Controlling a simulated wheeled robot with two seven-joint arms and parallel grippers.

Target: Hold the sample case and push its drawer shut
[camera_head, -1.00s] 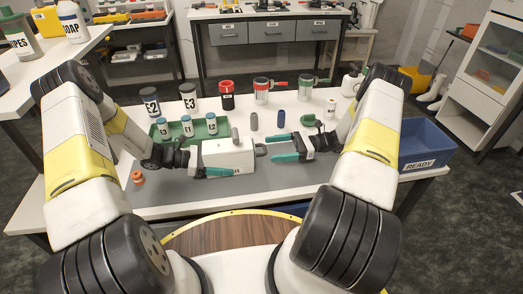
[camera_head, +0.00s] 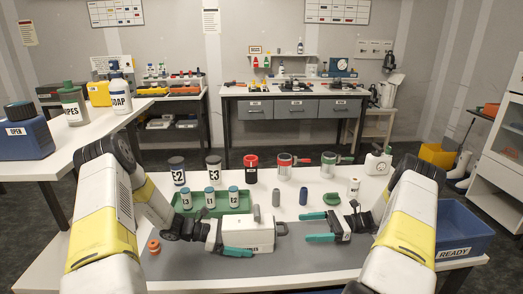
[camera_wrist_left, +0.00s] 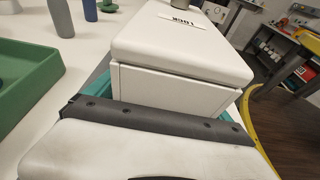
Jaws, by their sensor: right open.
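The white sample case (camera_head: 248,234) stands on the grey mat, with a dark handle (camera_head: 281,229) at its right end. My left gripper (camera_head: 243,252) has its teal fingers along the case's two long sides and is shut on it. In the left wrist view, the case (camera_wrist_left: 180,85) lies between the teal fingers, its lettered top upward. My right gripper (camera_head: 304,228) is open and empty, with its fingertips just right of the handle, apart from it. The drawer end faces away from the left wrist camera, so I cannot tell how far the drawer stands out.
A green tray (camera_head: 217,212) with several labelled bottles stands behind the case. Grey and blue cylinders (camera_head: 303,197) and a green item (camera_head: 332,199) stand behind my right gripper. An orange item (camera_head: 154,247) sits at left. A blue READY bin (camera_head: 460,228) is at right.

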